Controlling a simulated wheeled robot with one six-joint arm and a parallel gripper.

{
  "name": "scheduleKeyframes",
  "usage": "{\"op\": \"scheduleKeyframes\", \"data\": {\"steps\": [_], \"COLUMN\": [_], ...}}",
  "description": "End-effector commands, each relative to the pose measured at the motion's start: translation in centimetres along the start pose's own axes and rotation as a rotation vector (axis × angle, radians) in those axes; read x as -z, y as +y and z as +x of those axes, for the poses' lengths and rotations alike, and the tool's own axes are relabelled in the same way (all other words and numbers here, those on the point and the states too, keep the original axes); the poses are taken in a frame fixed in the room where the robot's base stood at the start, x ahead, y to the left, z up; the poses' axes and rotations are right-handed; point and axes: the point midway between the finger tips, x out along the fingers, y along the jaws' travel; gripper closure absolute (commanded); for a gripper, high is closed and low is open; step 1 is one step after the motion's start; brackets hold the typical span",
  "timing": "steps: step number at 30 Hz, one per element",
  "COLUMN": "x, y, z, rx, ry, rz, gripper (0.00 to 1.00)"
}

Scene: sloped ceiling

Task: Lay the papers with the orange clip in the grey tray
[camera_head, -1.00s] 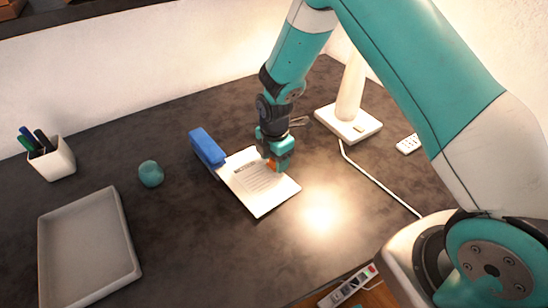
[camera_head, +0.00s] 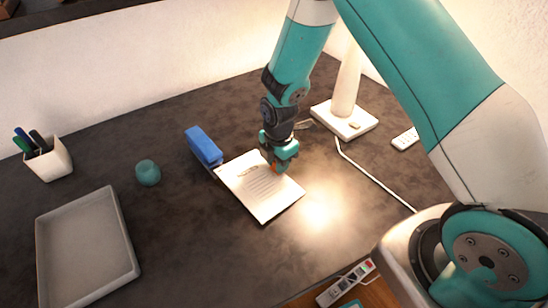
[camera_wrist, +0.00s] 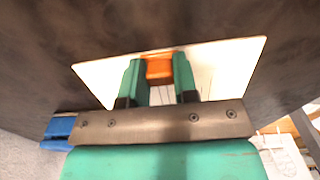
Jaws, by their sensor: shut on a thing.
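The papers (camera_head: 262,196) are a white printed sheet or stack on the dark desk, right of the blue stapler. In the wrist view the papers (camera_wrist: 225,62) show behind my fingers, with the orange clip (camera_wrist: 159,69) between the fingertips. My gripper (camera_head: 275,168) is shut on the orange clip at the papers' upper right edge; it also shows in the wrist view (camera_wrist: 160,80). I cannot tell whether the papers are clear of the desk. The grey tray (camera_head: 128,239) is empty at the lower left.
A blue stapler (camera_head: 204,147) stands close to the papers' left corner. A teal ball-like object (camera_head: 148,173) and a white pen cup (camera_head: 51,162) are at the left. A white lamp (camera_head: 344,119) with its cable is behind right. Desk between papers and tray is clear.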

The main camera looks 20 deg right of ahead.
Motion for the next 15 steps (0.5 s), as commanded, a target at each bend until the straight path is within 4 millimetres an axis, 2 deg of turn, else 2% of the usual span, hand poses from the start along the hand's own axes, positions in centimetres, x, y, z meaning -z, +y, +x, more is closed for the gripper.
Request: {"op": "scheduleKeyframes", "data": {"steps": [15], "x": [0.0], "y": [-2.8], "z": [-0.1], "rx": [0.0], "ry": [0.0], "rz": [0.0], "gripper": [0.99]}}
